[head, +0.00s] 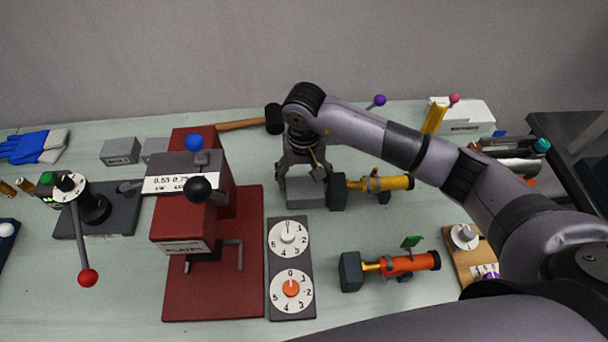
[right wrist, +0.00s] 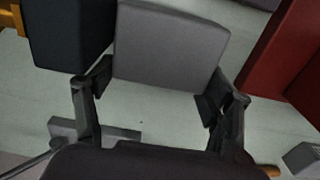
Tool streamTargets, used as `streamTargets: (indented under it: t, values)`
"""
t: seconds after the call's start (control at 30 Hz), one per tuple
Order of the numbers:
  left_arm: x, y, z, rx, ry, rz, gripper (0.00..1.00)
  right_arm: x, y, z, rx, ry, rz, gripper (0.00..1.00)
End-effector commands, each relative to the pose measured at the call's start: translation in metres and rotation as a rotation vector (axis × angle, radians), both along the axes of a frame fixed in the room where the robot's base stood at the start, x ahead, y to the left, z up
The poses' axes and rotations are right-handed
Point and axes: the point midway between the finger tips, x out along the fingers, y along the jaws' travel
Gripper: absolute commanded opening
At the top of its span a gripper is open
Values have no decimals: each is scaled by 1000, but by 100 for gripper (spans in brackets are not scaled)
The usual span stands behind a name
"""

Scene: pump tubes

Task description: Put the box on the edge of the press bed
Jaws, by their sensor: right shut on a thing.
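A plain grey box (head: 306,194) is between the fingers of my right gripper (head: 302,172), right of the red press. In the right wrist view the grey box (right wrist: 170,45) fills the space between the two fingers (right wrist: 160,98), which are shut on it. I cannot tell whether it touches the table. The red press (head: 190,195) stands at centre left. Its flat red bed (head: 235,300) reaches toward the front, with bare room along its right side. My left gripper is not in view.
A yellow tube with a dark end block (head: 337,192) is close beside the box. An orange tube (head: 405,263) lies nearer. A dial panel (head: 291,265) borders the bed's right side. A hammer (head: 273,119) lies behind. A lever station (head: 95,208) stands left of the press.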

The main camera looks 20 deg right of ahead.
Motion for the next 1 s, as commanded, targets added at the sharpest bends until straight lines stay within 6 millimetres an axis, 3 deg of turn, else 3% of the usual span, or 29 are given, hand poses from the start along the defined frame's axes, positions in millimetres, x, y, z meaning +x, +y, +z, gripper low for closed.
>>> streamTargets:
  t: [0.1,0.13,0.4,0.87,1.0]
  values:
    - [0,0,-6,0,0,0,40,0,0,-4,0,-1,0,37]
    - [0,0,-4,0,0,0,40,0,0,-2,0,0,0,76]
    - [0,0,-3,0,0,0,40,0,0,-2,0,0,0,94]
    - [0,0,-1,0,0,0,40,1,0,4,0,-2,0,95]
    - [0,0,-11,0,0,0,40,2,-1,28,0,-7,1,95]
